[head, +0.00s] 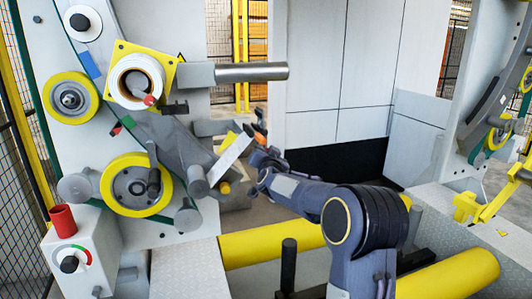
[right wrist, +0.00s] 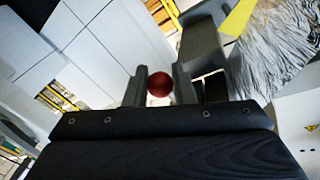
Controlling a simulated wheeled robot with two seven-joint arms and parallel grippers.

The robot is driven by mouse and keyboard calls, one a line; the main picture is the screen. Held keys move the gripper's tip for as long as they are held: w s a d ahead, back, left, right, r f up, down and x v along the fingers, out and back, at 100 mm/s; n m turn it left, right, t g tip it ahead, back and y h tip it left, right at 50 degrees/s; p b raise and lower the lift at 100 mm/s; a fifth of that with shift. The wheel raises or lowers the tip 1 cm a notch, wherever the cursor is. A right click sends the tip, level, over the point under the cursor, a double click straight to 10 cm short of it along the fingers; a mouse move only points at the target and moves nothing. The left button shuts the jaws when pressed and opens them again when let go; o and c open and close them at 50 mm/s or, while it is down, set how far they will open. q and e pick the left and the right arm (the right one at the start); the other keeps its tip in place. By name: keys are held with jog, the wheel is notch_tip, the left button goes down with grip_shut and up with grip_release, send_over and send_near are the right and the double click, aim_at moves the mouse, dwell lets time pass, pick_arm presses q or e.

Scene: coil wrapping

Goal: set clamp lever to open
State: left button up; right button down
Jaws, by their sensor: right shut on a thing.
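In the right wrist view, a round red knob (right wrist: 159,84), which I take to be the clamp lever's end, sits between the two dark fingers of my right gripper (right wrist: 156,86). The gripper is shut on this knob. In the head view, my right arm reaches from the lower right toward the machine's middle, and the right gripper (head: 256,140) is small there. An orange-red spot shows at its tip; the lever's shaft and its exact angle are hard to make out. My left gripper is not in view.
The machine panel at left carries a white roll on a yellow square plate (head: 122,52), yellow-rimmed wheels (head: 106,188) and a grey horizontal bar (head: 250,72). A yellow roller (head: 270,248) crosses below my arm.

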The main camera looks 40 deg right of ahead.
jog(key=c, duration=1.3)
grip_release()
jog(key=shift+o, duration=0.2)
jog(key=v, duration=0.8)
jog(key=shift+b, duration=0.4)
jog(key=shift+w, duration=0.1)
